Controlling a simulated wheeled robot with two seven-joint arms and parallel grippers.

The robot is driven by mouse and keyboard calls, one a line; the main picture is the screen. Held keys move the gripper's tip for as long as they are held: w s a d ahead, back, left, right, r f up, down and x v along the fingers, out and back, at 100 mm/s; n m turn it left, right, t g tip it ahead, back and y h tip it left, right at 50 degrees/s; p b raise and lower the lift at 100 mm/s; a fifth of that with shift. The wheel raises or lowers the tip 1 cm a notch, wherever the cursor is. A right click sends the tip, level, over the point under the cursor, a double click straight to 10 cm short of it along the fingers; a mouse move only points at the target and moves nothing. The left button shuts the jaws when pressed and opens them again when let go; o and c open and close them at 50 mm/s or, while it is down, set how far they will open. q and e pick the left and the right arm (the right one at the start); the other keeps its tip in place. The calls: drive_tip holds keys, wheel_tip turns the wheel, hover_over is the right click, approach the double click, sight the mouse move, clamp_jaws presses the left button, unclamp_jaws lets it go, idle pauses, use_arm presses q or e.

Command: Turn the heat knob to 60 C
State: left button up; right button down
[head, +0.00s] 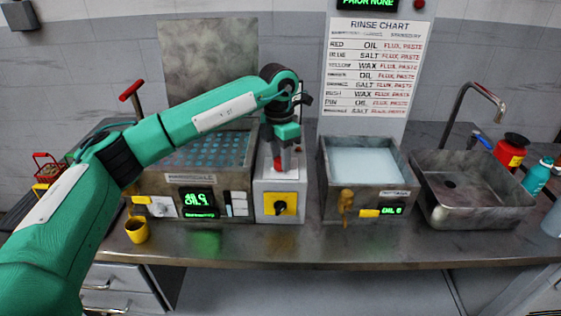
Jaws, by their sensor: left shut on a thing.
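My left arm reaches in from the left, and its gripper (281,158) points down at the top of a grey box between two baths. The gripper is shut on a small red part (278,164), mostly hidden by the jaws. A black knob on a yellow plate (283,204) sits on the box's front, below and clear of the gripper. Another dial (163,206) is on the left bath's front. The green display (198,201) there seems to read about 48.9, but is blurred. I cannot tell which control is labelled heat. My right gripper is not in view.
The left bath (153,183) has a perforated blue-green surface; the right bath (367,180) holds pale liquid. A yellow cup (137,229) stands at the bench's front left. A sink (472,190), tap (462,100) and bottles (510,152) are at right. A rinse chart (372,68) stands behind.

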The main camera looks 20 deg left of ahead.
use_arm(q)
drive_tip(key=shift+r+m+b, duration=0.1)
drive_tip(key=shift+m+b, duration=0.2)
drive_tip(key=shift+m, duration=0.5)
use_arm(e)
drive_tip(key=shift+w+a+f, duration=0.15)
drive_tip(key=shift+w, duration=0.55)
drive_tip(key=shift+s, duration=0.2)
use_arm(q)
drive_tip(key=o, duration=1)
drive_tip(key=shift+c, duration=0.2)
wheel_tip(320, 180, up, 14)
drive_tip(key=b, duration=0.2)
drive_tip(key=shift+w+a, duration=0.25)
drive_tip(key=shift+w, duration=0.05)
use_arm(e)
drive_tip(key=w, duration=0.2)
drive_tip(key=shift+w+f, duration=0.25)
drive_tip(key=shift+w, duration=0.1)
use_arm(q)
drive_tip(key=shift+f, duration=0.2)
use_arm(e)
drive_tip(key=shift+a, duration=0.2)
